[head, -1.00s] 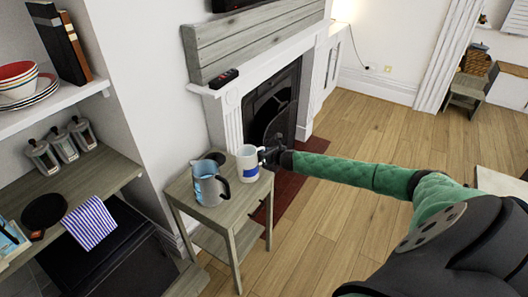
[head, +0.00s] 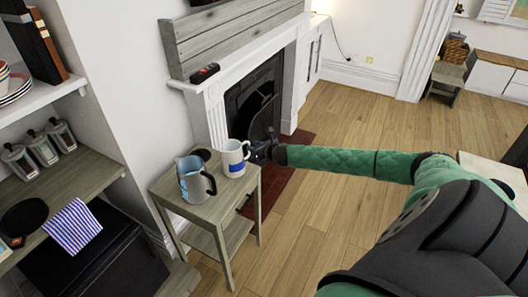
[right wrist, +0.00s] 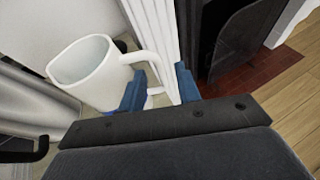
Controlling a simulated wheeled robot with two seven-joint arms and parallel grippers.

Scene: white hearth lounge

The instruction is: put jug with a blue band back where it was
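The white jug with a blue band (head: 234,161) stands upright on the small grey wooden side table (head: 208,211), near its back right corner. In the right wrist view the jug (right wrist: 84,64) is at the left, with its handle reaching toward my fingers. My right gripper (head: 260,152) is at the handle side of the jug. In the right wrist view its two blue fingers (right wrist: 160,88) are apart, with the handle's outer part at the gap between them. Whether a finger touches the handle is unclear. The left gripper is not in view.
A blue-grey jug with a dark handle (head: 193,181) stands on the table, left of the white jug. A dark round item (head: 204,154) lies behind them. The fireplace (head: 252,103) is behind the table; shelves (head: 62,189) are at left.

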